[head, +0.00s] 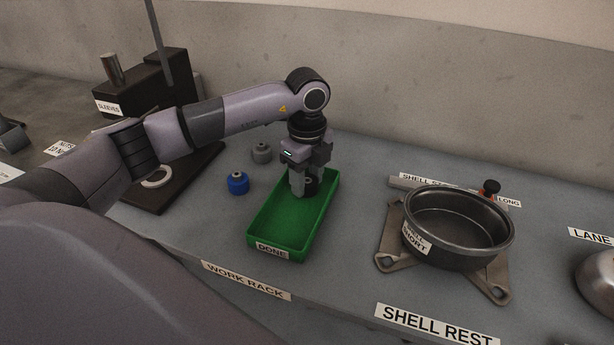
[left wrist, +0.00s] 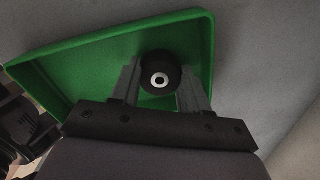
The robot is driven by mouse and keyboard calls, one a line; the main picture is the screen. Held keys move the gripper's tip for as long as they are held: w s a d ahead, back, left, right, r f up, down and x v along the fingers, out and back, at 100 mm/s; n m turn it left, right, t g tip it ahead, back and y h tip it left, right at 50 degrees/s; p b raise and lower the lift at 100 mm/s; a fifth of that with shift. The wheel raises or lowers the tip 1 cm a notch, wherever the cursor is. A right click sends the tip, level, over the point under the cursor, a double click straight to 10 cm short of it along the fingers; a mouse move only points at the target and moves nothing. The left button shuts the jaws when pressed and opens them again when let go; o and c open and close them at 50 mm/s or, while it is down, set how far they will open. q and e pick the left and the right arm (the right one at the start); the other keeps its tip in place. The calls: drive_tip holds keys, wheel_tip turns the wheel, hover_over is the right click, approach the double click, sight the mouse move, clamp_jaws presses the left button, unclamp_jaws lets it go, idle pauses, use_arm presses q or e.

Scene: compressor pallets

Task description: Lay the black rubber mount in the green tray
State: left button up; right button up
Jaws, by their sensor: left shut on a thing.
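The green tray (head: 283,229) stands on the work surface with a "DONE" label on its front wall. My left gripper (head: 304,188) points down over the far part of the tray. It is shut on the black rubber mount (head: 312,184), a short black cylinder. In the left wrist view the mount (left wrist: 160,72) sits between the two fingers with its pale centre ring and hole showing, and the green tray (left wrist: 85,65) lies behind it. I cannot tell whether the mount touches the tray floor. My right gripper is in neither view.
A blue mount (head: 237,184) and a grey mount (head: 261,152) stand left of the tray. A dark metal shell (head: 458,228) rests on a bracket to the right. A black "SLEEVES" block (head: 150,85) stands at the back left. The surface between tray and shell is clear.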

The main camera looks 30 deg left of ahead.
sight(307, 180)
use_arm(q)
drive_tip(key=shift+f, duration=0.2)
drive_tip(key=o, duration=1.2)
drive_tip(key=shift+c, duration=0.2)
drive_tip(key=shift+r, duration=0.15)
wheel_tip(307, 180, up, 12)
drive_tip(key=shift+b, duration=0.3)
